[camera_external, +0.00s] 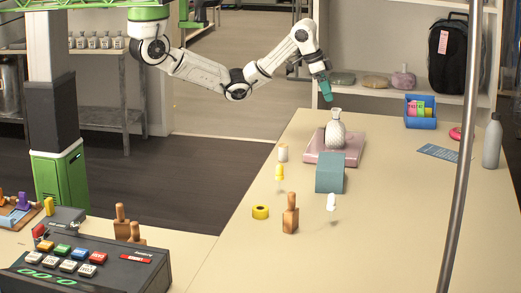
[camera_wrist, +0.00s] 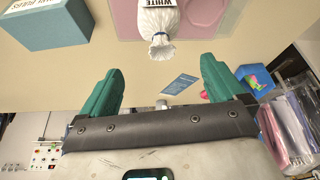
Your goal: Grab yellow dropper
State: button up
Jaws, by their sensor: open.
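The yellow dropper (camera_external: 279,173) stands on the table, left of the teal box, in the external view. It does not show in the wrist view. My gripper (camera_external: 325,92) is raised above the far part of the table, behind and to the right of the dropper and well apart from it. Its two green fingers are spread with nothing between them in the wrist view (camera_wrist: 160,90).
A teal box (camera_external: 329,178) and a white sack (camera_external: 335,134) on a pink slab (camera_external: 350,159) stand right of the dropper. A white jar (camera_external: 283,152), yellow tape roll (camera_external: 261,212), wooden-handled tool (camera_external: 290,217) and white dropper (camera_external: 332,202) are near. A metal pole (camera_external: 462,170) crosses the right side.

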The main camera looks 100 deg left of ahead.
jog(key=c, duration=0.7)
jog(key=shift+d, duration=0.1)
jog(key=shift+c, duration=0.2)
jog(key=m+t+h+b, duration=0.2)
jog(key=t+h, duration=0.1)
jog(key=t, duration=0.4)
send_over(280, 179)
jog(key=w+a, duration=0.1)
jog(key=a, duration=0.2)
notch_tip(280, 179, down, 12)
jog(key=s+d+f+m+t, duration=0.1)
jog(key=s+d+m+t, duration=0.1)
jog(key=s, duration=0.7)
jog(key=shift+y, duration=0.3)
jog(key=x, duration=0.5)
jog(key=shift+a, duration=0.25)
jog(key=shift+a+x, duration=0.15)
jog(key=shift+x, duration=1.2)
jog(key=shift+a+x, duration=0.15)
jog(key=shift+x, duration=1.15)
